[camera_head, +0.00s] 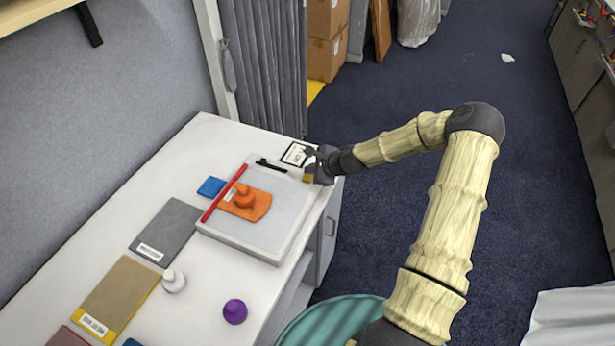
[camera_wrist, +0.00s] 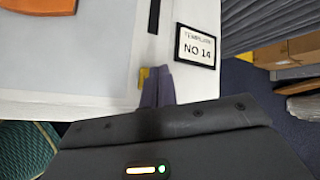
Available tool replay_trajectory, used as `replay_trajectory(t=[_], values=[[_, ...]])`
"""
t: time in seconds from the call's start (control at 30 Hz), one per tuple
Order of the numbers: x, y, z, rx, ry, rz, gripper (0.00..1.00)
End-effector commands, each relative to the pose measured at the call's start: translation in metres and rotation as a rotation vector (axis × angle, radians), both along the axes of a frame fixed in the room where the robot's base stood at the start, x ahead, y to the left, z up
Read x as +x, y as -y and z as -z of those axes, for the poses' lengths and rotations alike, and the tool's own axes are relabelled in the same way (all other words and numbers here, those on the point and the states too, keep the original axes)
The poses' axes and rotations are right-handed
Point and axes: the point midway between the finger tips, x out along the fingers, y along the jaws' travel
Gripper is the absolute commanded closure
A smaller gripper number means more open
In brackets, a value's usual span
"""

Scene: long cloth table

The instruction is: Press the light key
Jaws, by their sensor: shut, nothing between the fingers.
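A flat pale light box (camera_head: 287,205) lies on the white table, with a small yellow piece (camera_wrist: 144,76) at its edge, which appears to be the light key. The yellow piece also shows in the camera_head view (camera_head: 307,177), beside my fingertips. My gripper (camera_wrist: 158,88) is shut and empty, its dark fingers right beside the yellow piece. The fingers partly cover the piece, and I cannot tell whether they touch it. In the camera_head view my gripper (camera_head: 318,173) is at the box's right far corner.
An orange board with a knob (camera_head: 245,202) and a red bar (camera_head: 224,193) lie on the box. A black bar (camera_head: 271,165) and a framed sign (camera_head: 296,154) are close to my gripper. A purple knob (camera_head: 235,311) and white knob (camera_head: 173,281) stand nearer.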

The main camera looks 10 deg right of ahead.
Motion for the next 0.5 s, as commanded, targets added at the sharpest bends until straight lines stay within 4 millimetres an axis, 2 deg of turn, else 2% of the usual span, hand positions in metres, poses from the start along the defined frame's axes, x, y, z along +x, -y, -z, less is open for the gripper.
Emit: replay_trajectory(t=[0.23, 0.5], values=[[-0.0002, -0.0001, 0.0086, 0.0, 0.0, 0.0, 1.0], [-0.0002, 0.0, 0.0086, 0.0, 0.0, 0.0, 1.0]])
